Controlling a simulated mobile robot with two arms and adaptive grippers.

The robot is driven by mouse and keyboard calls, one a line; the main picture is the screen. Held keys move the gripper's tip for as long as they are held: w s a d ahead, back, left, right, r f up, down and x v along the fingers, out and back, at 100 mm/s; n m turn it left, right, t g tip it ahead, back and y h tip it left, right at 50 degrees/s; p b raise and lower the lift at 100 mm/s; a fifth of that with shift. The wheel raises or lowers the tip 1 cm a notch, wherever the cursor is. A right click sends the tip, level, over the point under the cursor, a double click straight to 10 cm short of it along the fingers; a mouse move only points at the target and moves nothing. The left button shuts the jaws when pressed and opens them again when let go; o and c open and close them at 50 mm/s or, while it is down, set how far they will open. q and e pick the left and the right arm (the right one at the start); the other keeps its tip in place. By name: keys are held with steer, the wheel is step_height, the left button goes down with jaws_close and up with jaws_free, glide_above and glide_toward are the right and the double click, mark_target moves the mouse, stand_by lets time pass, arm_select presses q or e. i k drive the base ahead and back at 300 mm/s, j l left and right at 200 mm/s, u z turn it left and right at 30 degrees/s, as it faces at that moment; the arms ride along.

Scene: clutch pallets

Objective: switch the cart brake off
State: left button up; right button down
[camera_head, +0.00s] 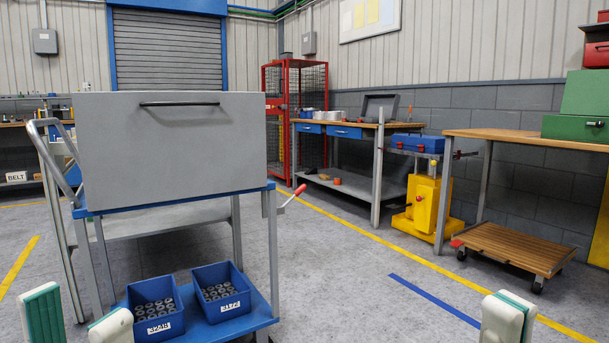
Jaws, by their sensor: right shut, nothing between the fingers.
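A lever with a red grip (300,190), likely the brake, sticks out from the cart's right side and tilts up to the right. My right gripper (507,318) is shut and empty at the bottom right, well away from the lever. Only the fingertips of both grippers show.
A large grey box (180,150) sits on the cart. Two blue bins (222,308) of metal parts stand on its lower shelf. Workbenches (378,127), a yellow lift (422,205) and a wooden dolly (515,246) line the right. The floor right of the cart is clear.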

mark_target(302, 188)
steer(key=i+l+u, duration=0.4)
steer(key=i+l, duration=0.35)
steer(key=i, duration=0.2)
steer(key=i+l+u, duration=0.45)
steer(key=i+l, duration=0.35)
steer(key=l, duration=0.2)
